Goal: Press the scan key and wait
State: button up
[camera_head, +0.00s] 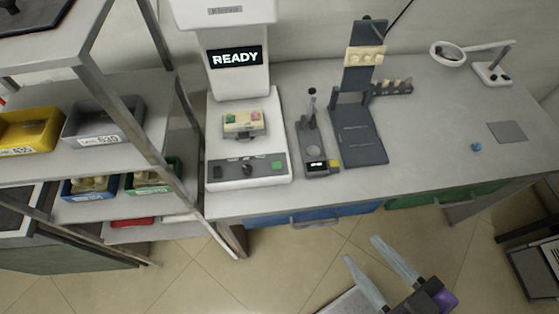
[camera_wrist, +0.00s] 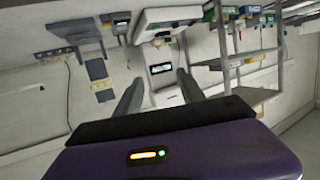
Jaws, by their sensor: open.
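A white bench machine (camera_head: 247,183) stands on the worktop with its screen (camera_head: 235,57) reading READY. Its dark front panel carries a green key (camera_head: 277,165) at the right, a round knob (camera_head: 247,168) in the middle and a small dark switch at the left. I cannot read any label on the green key. A cream block (camera_head: 243,123) with coloured spots sits in the machine's holder. My gripper (camera_head: 361,248) is open and empty, in front of the bench and well apart from the machine. In the wrist view the machine (camera_wrist: 172,16) appears upside down beyond my fingers.
A small device with a yellow button (camera_head: 335,163) and a dark stand (camera_head: 362,140) are right of the machine. A shelf rack with bins (camera_head: 105,120) stands close on the left. A magnifier (camera_head: 448,54) and a blue bit (camera_head: 476,147) are farther right. Floor before the bench is mostly open.

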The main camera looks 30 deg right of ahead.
jog(key=shift+c, duration=0.5)
grip_shut()
dwell(1.5)
